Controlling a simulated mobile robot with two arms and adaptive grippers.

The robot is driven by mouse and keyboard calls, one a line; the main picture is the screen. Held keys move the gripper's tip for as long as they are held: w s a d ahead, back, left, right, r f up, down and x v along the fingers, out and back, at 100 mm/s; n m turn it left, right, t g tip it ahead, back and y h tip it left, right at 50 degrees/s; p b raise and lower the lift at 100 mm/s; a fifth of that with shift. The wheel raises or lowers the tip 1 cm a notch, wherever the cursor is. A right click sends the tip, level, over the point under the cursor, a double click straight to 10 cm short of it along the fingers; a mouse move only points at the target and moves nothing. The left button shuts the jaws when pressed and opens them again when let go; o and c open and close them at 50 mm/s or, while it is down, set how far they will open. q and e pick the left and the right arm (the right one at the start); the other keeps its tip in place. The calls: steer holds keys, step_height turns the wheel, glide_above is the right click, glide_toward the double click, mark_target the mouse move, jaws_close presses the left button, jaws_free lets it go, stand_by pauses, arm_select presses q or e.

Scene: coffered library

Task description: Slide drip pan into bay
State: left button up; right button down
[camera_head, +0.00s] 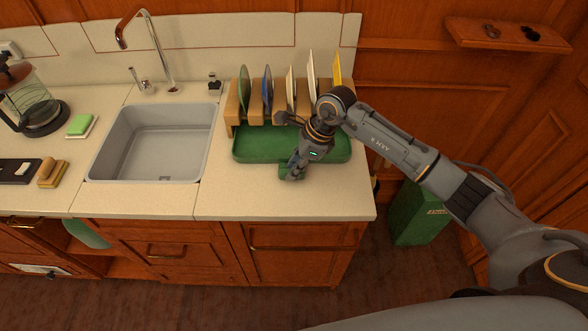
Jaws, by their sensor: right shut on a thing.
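A green drip pan (250,148) lies on the cream counter to the right of the sink, in front of and partly under a wooden dish rack (235,109). The rack holds several upright plates. My right gripper (293,174) comes in from the right and is shut on the front edge of the pan near its middle. The gripper and wrist hide part of the pan and of the rack's right side. How far the pan reaches under the rack is hard to tell. My left gripper does not show.
A grey sink (155,145) with a tap (160,60) lies to the left. A green sponge (80,125), a brush (50,172) and a glass coffee press (30,105) stand farther left. A green bin (415,215) stands on the floor at the right. The counter's front strip is clear.

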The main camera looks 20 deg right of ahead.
steer(key=shift+w+d+f+b, duration=0.1)
steer(key=shift+w+d+b, duration=0.05)
steer(key=shift+w+b, duration=0.5)
steer(key=shift+w+d+b, duration=0.15)
steer(key=shift+w+b, duration=0.2)
steer(key=shift+w, duration=0.15)
steer(key=c, duration=1.1)
jaws_free()
steer(key=shift+d+r, duration=0.2)
steer(key=shift+r, duration=0.2)
steer(key=v, duration=1.1)
steer(key=shift+s+d+r, duration=0.1)
steer(key=shift+r, duration=0.05)
